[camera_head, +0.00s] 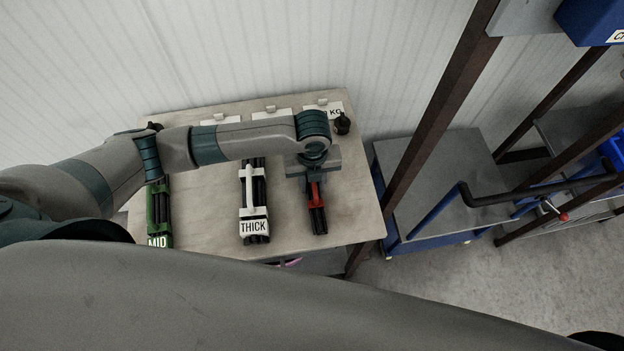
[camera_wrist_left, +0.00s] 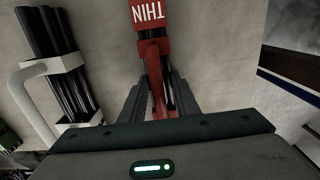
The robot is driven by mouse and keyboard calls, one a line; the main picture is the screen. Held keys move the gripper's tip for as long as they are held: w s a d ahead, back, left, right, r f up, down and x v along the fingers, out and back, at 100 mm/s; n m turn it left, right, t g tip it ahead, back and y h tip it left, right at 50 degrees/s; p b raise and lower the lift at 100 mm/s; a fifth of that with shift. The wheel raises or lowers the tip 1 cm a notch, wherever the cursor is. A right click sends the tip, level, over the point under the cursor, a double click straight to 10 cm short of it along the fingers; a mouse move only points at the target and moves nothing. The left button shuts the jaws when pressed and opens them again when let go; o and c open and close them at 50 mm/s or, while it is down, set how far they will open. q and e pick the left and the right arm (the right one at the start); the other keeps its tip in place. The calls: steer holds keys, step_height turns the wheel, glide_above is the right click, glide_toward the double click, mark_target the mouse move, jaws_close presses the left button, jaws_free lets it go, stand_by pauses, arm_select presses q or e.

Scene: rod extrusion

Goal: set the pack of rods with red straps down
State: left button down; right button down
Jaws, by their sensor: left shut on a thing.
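The pack of rods with red straps (camera_head: 317,205) is at the right side of the table (camera_head: 205,216) in the head view, its dark rods pointing toward me. In the left wrist view its red strap (camera_wrist_left: 150,14) reads THIN. My left gripper (camera_head: 313,178) is over the pack from above. In the left wrist view the gripper (camera_wrist_left: 158,102) has its fingers on both sides of the red handle and is shut on it. I cannot tell whether the pack touches the table. My right gripper is not in view.
A pack with white straps marked THICK (camera_head: 254,210) lies just left, and a green-strapped pack marked MID (camera_head: 159,215) farther left. Labels stand along the table's back edge, with a small black object (camera_head: 342,124) at the right. A blue-grey cart (camera_head: 440,185) stands right of the table.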

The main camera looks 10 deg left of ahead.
arm_select(q)
steer(key=shift+f, duration=0.15)
steer(key=c, duration=1.4)
jaws_free()
steer(key=shift+o, duration=0.2)
step_height(320, 180, up, 11)
steer(key=b, duration=0.3)
steer(key=shift+w+f, duration=0.1)
steer(key=shift+f, duration=0.05)
steer(key=shift+r, duration=0.8)
